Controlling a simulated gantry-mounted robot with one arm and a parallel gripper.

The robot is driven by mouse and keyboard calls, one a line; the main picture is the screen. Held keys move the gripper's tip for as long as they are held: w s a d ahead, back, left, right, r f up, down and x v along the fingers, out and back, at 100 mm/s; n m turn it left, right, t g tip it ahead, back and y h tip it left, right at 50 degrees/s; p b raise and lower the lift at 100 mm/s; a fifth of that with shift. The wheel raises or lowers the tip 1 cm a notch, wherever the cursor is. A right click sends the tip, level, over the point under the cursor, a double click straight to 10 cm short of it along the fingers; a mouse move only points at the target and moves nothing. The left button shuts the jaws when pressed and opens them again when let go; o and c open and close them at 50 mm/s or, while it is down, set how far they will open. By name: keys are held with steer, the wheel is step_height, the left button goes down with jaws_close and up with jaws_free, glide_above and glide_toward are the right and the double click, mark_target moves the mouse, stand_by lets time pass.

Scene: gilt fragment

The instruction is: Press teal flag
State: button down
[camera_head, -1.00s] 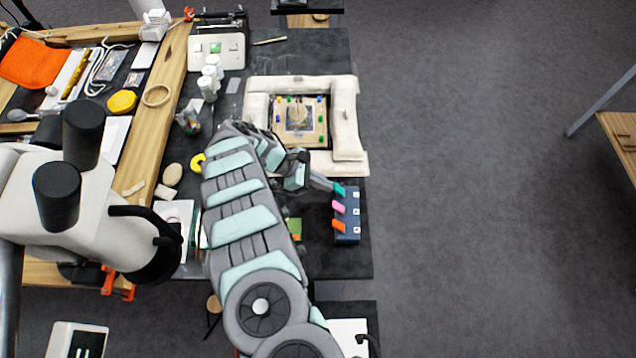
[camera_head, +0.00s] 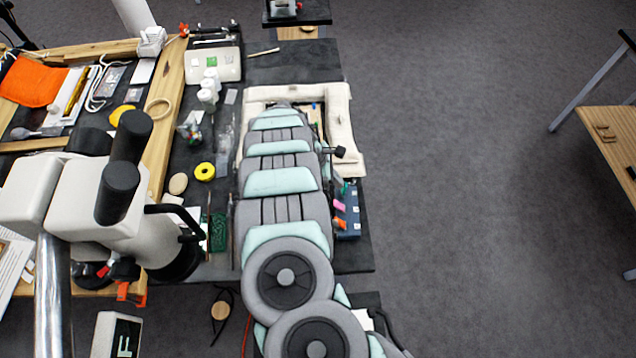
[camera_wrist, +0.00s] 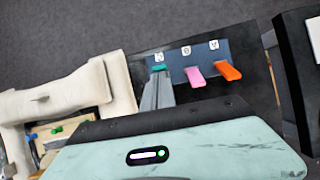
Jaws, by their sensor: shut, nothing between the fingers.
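A blue block (camera_head: 352,215) near the table's right edge carries a teal flag, a pink flag (camera_head: 339,206) and an orange flag (camera_head: 340,224) in a row. In the wrist view, the teal flag (camera_wrist: 159,68) is at the left end, with the pink flag (camera_wrist: 195,77) and orange flag (camera_wrist: 229,71) to its right. My gripper (camera_wrist: 158,82) is shut and empty, its fingertips at the teal flag and covering most of it. I cannot tell whether they touch it or whether the flag is pressed down. In the head view my arm hides much of the gripper.
A padded cream frame (camera_head: 347,130) around a wooden panel (camera_wrist: 50,132) stands beyond the block, partly under my arm. A yellow ring (camera_head: 204,171) and white bottles (camera_head: 208,93) lie to the left. Open floor (camera_head: 450,200) is right of the table.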

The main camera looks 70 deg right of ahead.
steer(key=shift+s+d+r, duration=0.1)
steer(key=shift+s+d, duration=0.1)
steer(key=shift+s, duration=0.25)
steer(key=shift+r+p, duration=0.8)
steer(key=shift+p, duration=0.05)
steer(key=shift+w+a+r, duration=0.15)
steer(key=shift+w+r, duration=0.15)
steer(key=shift+r, duration=0.05)
step_height(320, 180, up, 11)
steer(key=p, duration=0.2)
steer(key=shift+s+d, duration=0.2)
steer(key=shift+s, duration=0.25)
